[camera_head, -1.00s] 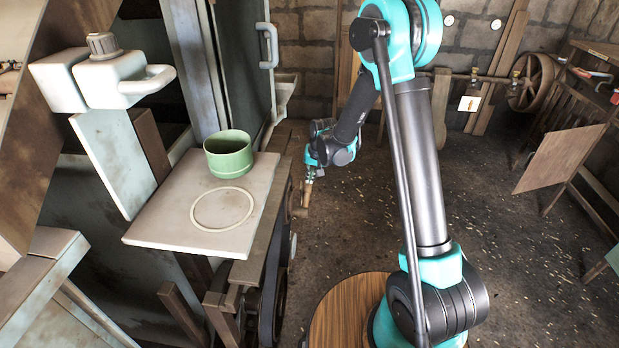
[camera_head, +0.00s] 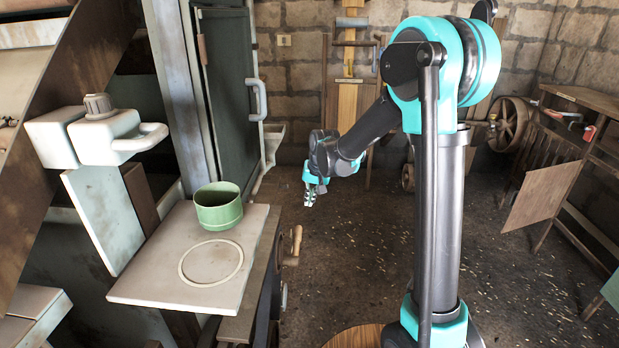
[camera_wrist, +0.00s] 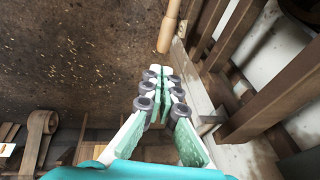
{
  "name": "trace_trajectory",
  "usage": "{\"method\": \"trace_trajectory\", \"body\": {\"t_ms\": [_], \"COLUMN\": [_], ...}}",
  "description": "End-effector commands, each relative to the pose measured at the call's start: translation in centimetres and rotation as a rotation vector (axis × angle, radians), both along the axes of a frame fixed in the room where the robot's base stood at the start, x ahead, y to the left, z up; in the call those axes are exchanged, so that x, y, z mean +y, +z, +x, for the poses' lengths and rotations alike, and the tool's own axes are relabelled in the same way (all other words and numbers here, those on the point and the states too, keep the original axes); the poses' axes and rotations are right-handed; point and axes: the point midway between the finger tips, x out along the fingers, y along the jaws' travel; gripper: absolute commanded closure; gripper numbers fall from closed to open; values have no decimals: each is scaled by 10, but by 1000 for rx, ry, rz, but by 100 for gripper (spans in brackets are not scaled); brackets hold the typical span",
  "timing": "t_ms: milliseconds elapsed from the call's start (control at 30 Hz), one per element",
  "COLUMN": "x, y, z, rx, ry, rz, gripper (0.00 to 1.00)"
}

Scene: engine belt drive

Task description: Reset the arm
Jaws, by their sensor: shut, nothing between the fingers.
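My gripper (camera_head: 309,199) hangs in the air over the floor, fingers down, to the right of the machine and above the wooden handle (camera_head: 297,242). In the wrist view my gripper (camera_wrist: 161,72) has its fingers together with nothing between them. The wooden handle also shows in the wrist view (camera_wrist: 169,27), beyond the fingertips and apart from them. My arm is bent at the elbow and reaches left.
A green cup (camera_head: 218,207) stands on a pale shelf (camera_head: 150,285) beside a flat ring (camera_head: 212,263). A white machine head (camera_head: 105,135) is at left. A wooden bench (camera_head: 565,150) stands at right. The floor (camera_head: 380,225) between is clear.

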Motion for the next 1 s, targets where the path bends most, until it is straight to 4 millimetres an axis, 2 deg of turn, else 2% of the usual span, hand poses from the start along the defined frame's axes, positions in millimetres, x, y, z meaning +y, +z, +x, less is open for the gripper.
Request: {"method": "trace_trajectory", "body": {"t_ms": [167,300,467,600,800,900,1000], "x": [-52,-99,-145,-179,-209,-216,-220], "y": [10,14,10,-1,-20,-27,-31], "z": [-39,-83,-138,-188,-246,-262,-270], "rx": [-26,-54,-82,-104,-124,-130,-133], "ry": [-11,-15,-20,-24,-26,-25,-26], "rz": [-23,-52,-87,-121,-162,-174,-182], "gripper": [100,100,100,100,100,100,100]}}
